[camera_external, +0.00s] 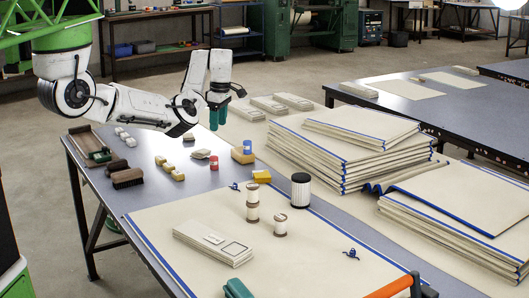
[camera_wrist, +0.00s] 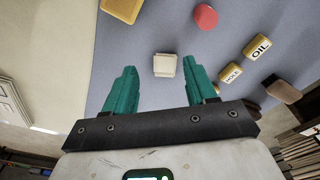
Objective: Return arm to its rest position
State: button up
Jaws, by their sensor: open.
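My gripper (camera_external: 217,116) has green fingers and hangs from my white arm above the far part of the blue-grey table (camera_external: 205,174). In the wrist view my gripper (camera_wrist: 163,92) shows two green fingers spread apart with nothing held between them. A small cream block (camera_wrist: 165,65) lies on the table beyond the fingertips. A cream cloth (camera_external: 180,222) with blue edging lies flat over the near part of the table, well away from my gripper.
A black-and-white canister (camera_external: 300,190), spools (camera_external: 252,203) and a cream stack (camera_external: 213,243) stand on the cloth. Small yellow containers (camera_external: 177,174), brushes (camera_external: 127,178) and a tray (camera_external: 89,146) line the table's left side. Tall stacks of folded cloth (camera_external: 345,146) stand to the right.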

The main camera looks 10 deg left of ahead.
jog(key=s+a+f+m+t+y+p, duration=0.1)
jog(key=s+a+f+m+p, duration=0.15)
jog(key=s+a+p, duration=0.45)
jog(key=s+a+f+m+y+p, duration=0.1)
jog(key=s+a+m+p, duration=0.35)
jog(key=s+a, duration=0.35)
jog(key=s+d+r+m+h+p, duration=0.1)
jog(key=s+d+r+m+p, duration=0.1)
jog(key=s, duration=0.7)
jog(key=s+d+r+m+h+p, duration=0.1)
jog(key=s+d+r+m+p, duration=0.1)
jog(key=s+p, duration=0.5)
jog(key=s+d+r+m+h+p, duration=0.1)
jog(key=s+r+m+p, duration=0.3)
jog(key=s, duration=0.8)
jog(key=shift+s+d+r+m+p, duration=0.15)
jog(key=shift+d+r+m+p, duration=0.2)
jog(key=shift+d+m, duration=0.4)
jog(key=shift+a, duration=0.1)
